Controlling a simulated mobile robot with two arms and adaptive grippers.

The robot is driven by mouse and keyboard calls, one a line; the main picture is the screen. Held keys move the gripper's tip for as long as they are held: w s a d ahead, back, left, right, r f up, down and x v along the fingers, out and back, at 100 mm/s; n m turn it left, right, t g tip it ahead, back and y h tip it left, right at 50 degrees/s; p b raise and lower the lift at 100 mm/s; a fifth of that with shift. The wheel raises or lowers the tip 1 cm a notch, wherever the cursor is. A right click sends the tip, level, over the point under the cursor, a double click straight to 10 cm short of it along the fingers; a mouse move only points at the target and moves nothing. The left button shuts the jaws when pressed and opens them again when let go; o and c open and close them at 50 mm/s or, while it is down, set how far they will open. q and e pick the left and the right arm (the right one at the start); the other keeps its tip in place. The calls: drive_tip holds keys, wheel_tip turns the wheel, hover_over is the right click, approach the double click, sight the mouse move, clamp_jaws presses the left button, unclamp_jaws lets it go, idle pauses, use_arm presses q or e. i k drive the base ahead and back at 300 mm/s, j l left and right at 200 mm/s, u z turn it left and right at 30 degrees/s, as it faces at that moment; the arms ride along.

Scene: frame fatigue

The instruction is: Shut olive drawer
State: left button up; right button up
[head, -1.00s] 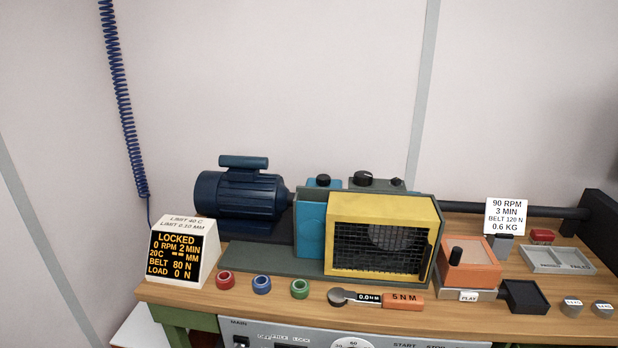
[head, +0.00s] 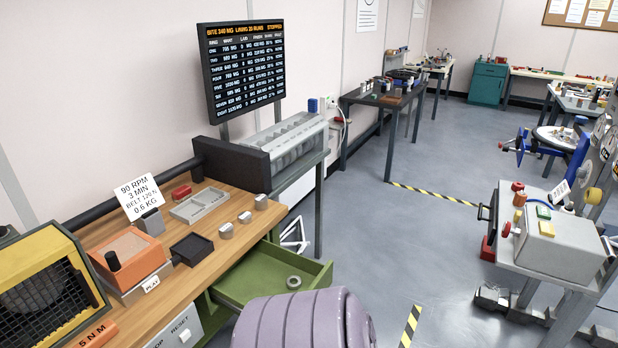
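The olive drawer (head: 312,268) stands pulled out from under the right part of the wooden bench (head: 175,238). A small grey ring (head: 294,282) lies inside it. A large ribbed mauve shape, which I take to be part of my own arm, covers the drawer's near side at the bottom of the head view. Neither gripper's fingers show.
On the bench are an orange block (head: 128,256), a black tray (head: 192,249), a grey divided tray (head: 198,205) and several small grey weights. A yellow guarded housing (head: 45,285) is at the left. Grey floor (head: 400,210) is open right of the drawer. A grey machine (head: 555,245) stands at the far right.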

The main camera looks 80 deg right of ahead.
sight(265, 268)
drive_tip(key=z, duration=2.75)
